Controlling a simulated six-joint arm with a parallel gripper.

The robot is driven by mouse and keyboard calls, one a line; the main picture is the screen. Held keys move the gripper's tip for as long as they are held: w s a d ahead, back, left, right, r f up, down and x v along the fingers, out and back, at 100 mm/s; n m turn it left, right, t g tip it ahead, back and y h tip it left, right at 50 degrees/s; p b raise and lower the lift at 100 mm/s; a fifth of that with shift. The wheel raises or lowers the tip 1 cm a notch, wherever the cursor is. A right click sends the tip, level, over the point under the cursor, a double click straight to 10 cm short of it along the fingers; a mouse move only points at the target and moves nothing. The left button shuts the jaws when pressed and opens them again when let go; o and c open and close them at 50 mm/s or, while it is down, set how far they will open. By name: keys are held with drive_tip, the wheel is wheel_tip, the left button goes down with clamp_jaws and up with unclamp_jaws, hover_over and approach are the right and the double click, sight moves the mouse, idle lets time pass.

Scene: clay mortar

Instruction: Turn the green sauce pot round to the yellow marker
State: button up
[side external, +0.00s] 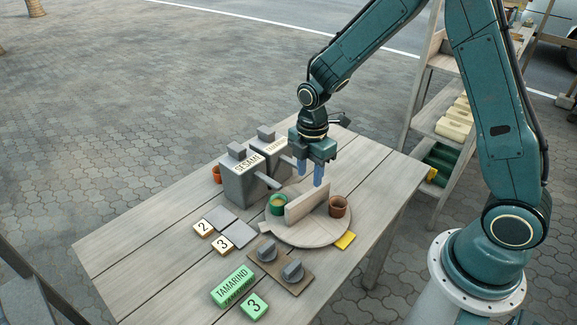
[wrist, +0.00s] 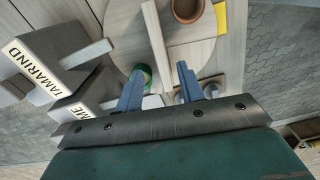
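The yellow marker (side external: 345,240) lies flat on the table just outside the turntable's front right rim. My gripper (side external: 320,174) is open and empty above the turntable, over the divider's far end. In the wrist view my gripper (wrist: 160,73) shows its fingers apart; the green pot (wrist: 146,70) is partly hidden behind one finger. The brown pot (wrist: 187,10) and yellow marker (wrist: 221,18) also show there.
Two grey dispensers, sesame (side external: 240,184) and tamarind (side external: 266,138), stand behind the turntable, their spouts reaching towards it. Two grey knobs on a wooden base (side external: 281,268) stand in front. Number tiles (side external: 203,227) and a green tamarind block (side external: 232,286) lie front left.

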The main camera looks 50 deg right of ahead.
sight(309, 193)
drive_tip(key=shift+f, duration=4.75)
clamp_jaws()
